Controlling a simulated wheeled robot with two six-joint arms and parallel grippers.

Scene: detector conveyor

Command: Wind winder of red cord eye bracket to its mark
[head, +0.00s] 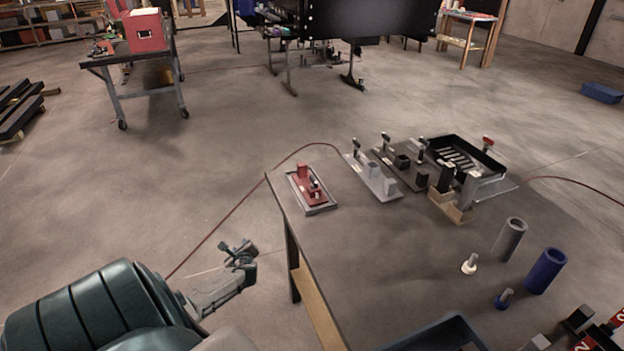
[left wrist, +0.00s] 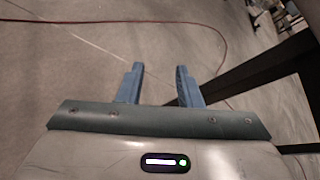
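A red bracket (head: 311,185) with an upright block and a small dark and light part sits in a grey-rimmed tray (head: 321,209) at the table's far left corner in the head view. I take it for the red cord eye bracket; its winder and mark are too small to tell apart. My left gripper (head: 238,250) is left of the table, over the floor, well apart from the bracket. In the left wrist view its two fingers (left wrist: 161,70) are spread with nothing between them. My right gripper is not in view.
The table (head: 400,250) carries a grey bracket plate (head: 371,178), a black tray (head: 465,158), a grey cylinder (head: 510,239) and a blue cylinder (head: 545,271). The table's left edge lies between my left gripper and the bracket. A thin red line runs along the floor (left wrist: 150,22).

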